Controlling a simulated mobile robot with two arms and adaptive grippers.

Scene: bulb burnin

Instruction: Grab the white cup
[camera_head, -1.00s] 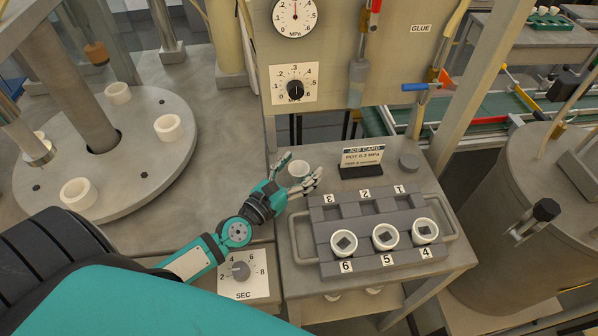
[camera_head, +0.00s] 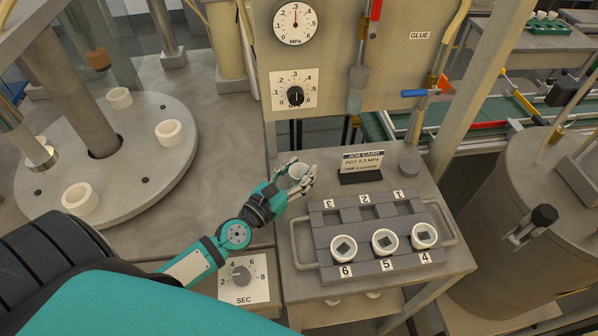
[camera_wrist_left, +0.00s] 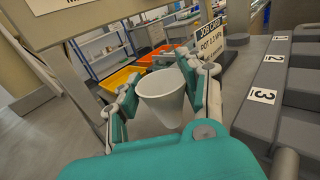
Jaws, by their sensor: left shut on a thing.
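The white cup (camera_wrist_left: 162,96) stands between the two fingers of my left gripper (camera_wrist_left: 160,88) in the left wrist view. It is plain and tapered, wider at its open top, and looks upright. In the head view the cup (camera_head: 297,170) is partly hidden by the fingers of my left gripper (camera_head: 296,176). That gripper is shut on the cup, with a finger on each side. The cup is at the back left of the small table, left of the job card. I cannot tell whether its base touches the tabletop. My right gripper is not in view.
A grey tray (camera_head: 327,242) with numbered slots and several white rings stands just right of the gripper. A job card (camera_head: 361,166) and a grey puck (camera_head: 409,165) are behind it. The gauge panel (camera_head: 355,60) rises at the back. A round turntable (camera_head: 150,175) stands left.

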